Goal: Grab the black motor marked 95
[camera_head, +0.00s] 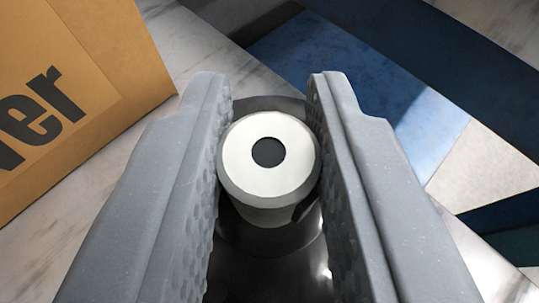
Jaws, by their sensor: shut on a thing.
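My gripper (270,90) shows in the head camera view as two grey fingers with textured inner pads. It is shut on the motor, whose pale round end (240,165) with a dark centre hole sits between the fingers and faces the camera. A wider glossy black part (270,245) lies around and below the pale end, partly hidden by the fingers. No 95 marking can be seen from this angle.
A brown cardboard box (100,60) with dark lettering stands close on the left. The surface below is pale, marble-like (195,50). A blue, dark blue and beige patterned area (350,80) lies on the right.

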